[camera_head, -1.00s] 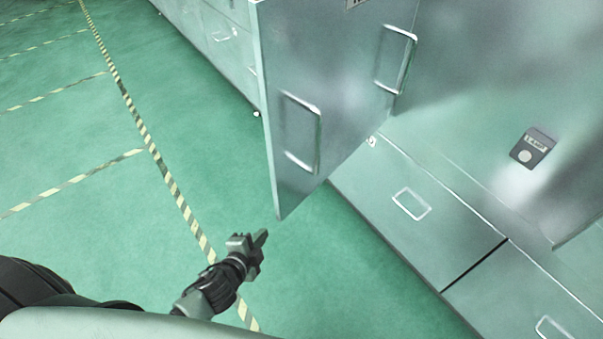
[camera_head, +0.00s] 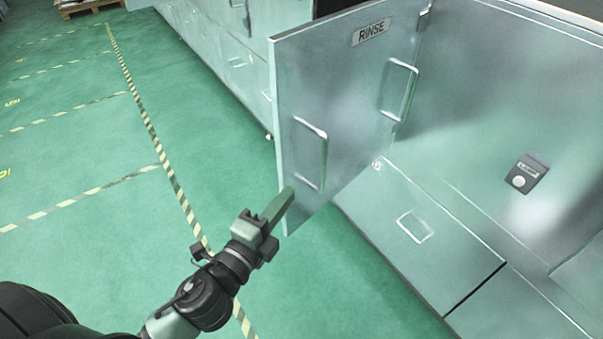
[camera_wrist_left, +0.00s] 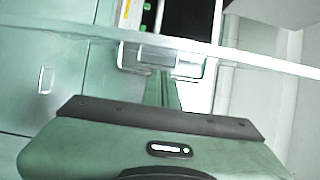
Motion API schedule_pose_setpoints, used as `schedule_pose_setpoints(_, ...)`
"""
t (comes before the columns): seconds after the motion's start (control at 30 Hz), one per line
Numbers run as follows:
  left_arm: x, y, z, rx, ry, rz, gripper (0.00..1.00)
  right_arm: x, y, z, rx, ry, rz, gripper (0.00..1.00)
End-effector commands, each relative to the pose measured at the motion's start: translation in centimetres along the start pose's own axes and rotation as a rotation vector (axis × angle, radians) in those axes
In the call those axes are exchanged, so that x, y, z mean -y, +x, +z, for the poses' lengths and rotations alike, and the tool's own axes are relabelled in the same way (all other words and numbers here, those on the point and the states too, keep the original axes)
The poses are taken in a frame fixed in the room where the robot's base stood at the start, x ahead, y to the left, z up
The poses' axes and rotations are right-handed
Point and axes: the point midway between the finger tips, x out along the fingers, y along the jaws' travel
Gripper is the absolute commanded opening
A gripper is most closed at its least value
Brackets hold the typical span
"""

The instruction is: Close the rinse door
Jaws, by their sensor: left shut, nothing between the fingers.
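The rinse door (camera_head: 345,110) is a metal panel with a RINSE label (camera_head: 370,32). It stands swung open, out from the cabinet front over the green floor. A bar handle (camera_head: 311,153) is near its free edge. My left gripper (camera_head: 281,207) is shut and empty, its fingertips overlapping the door's lower free corner in the head view. I cannot tell whether they touch it. In the left wrist view the fingers (camera_wrist_left: 164,90) point toward a pale edge band (camera_wrist_left: 60,32) crossing the picture. My right gripper is not in view.
The metal cabinet front (camera_head: 480,130) runs along the right, with a small dark control box (camera_head: 526,174) and a lower panel with a handle (camera_head: 415,226). Open green floor (camera_head: 80,150) with striped tape lies left. A pallet (camera_head: 85,8) is far off at top left.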

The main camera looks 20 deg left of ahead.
Motion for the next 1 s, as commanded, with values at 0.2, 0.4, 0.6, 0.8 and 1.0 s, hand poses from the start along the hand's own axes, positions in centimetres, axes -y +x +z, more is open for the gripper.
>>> schedule_pose_setpoints(0.2, 0.5, 3.1, 0.0, 0.001, 0.002, -0.003, 0.0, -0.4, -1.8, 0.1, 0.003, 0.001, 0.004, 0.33)
schedule_pose_setpoints(0.4, 0.4, 6.8, 0.0, 0.001, 0.001, -0.001, 0.0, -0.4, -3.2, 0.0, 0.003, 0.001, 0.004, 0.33)
schedule_pose_setpoints(0.6, 0.1, 9.2, 0.0, 0.0, 0.0, 0.0, 0.0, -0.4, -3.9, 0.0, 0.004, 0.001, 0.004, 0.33)
schedule_pose_setpoints(0.8, 0.0, 9.8, 0.0, 0.0, 0.0, 0.001, 0.0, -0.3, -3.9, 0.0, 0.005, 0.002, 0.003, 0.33)
schedule_pose_setpoints(1.0, -0.1, 9.8, 0.0, 0.0, 0.0, 0.001, 0.0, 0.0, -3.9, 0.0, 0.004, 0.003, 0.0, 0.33)
